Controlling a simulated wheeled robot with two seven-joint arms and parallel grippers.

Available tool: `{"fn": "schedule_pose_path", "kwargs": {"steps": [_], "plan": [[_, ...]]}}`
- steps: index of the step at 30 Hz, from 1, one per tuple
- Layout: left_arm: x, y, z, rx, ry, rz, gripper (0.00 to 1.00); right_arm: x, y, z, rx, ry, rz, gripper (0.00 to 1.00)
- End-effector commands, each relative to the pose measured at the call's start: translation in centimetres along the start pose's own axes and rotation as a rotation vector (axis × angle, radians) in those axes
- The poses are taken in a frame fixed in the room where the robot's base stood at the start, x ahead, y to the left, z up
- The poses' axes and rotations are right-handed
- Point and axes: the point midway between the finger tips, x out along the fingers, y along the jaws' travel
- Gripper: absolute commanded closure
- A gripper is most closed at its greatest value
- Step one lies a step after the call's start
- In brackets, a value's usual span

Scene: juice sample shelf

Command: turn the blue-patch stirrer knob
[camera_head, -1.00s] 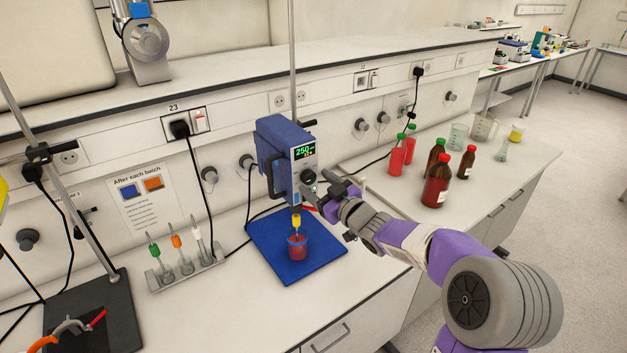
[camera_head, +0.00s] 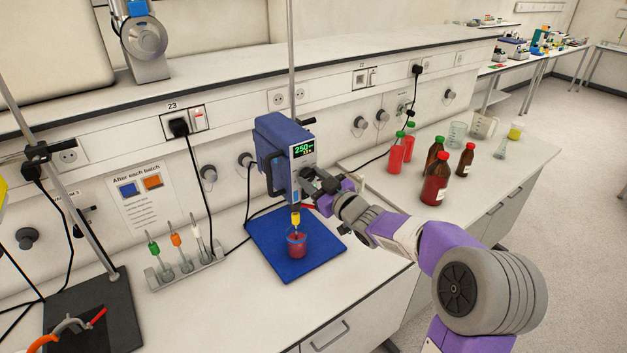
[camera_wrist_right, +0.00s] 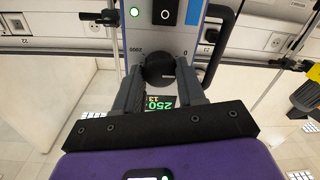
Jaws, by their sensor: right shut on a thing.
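The stirrer (camera_head: 275,140) is a blue box with a grey front and a lit display (camera_head: 303,149) reading 250, on an upright rod above a blue base plate (camera_head: 265,242). Its black knob (camera_wrist_right: 158,66) shows in the right wrist view, between the 2000 and 0 marks. My right gripper (camera_head: 309,182) is at the stirrer's front and hides the knob in the head view. In the wrist view the right gripper (camera_wrist_right: 158,82) has a finger on each side of the knob and is shut on it. My left gripper is not in view.
A beaker of red liquid (camera_head: 296,244) stands on the plate below the stirrer. A rack (camera_head: 184,270) with colour-topped tools stands left. Red and brown bottles (camera_head: 434,190) stand on the right bench. A black stand base (camera_head: 105,315) is at the lower left.

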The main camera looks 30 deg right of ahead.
Motion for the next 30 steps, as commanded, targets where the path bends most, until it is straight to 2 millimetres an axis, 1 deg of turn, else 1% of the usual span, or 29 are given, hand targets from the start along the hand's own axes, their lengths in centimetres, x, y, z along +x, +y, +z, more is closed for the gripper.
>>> {"fn": "schedule_pose_path", "kwargs": {"steps": [8,18,24,30], "plan": [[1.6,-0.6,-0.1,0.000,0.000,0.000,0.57,0.0,-0.1,0.3,-0.112,-0.003,-0.001,0.91],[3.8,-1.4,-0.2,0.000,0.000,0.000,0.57,0.0,-0.1,0.2,-0.347,-0.012,-0.004,0.91],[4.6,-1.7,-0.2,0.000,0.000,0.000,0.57,0.0,-0.1,0.1,-0.455,-0.017,-0.005,0.91],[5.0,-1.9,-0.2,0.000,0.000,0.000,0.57,0.0,0.0,0.1,-0.514,-0.021,-0.006,0.91]]}}
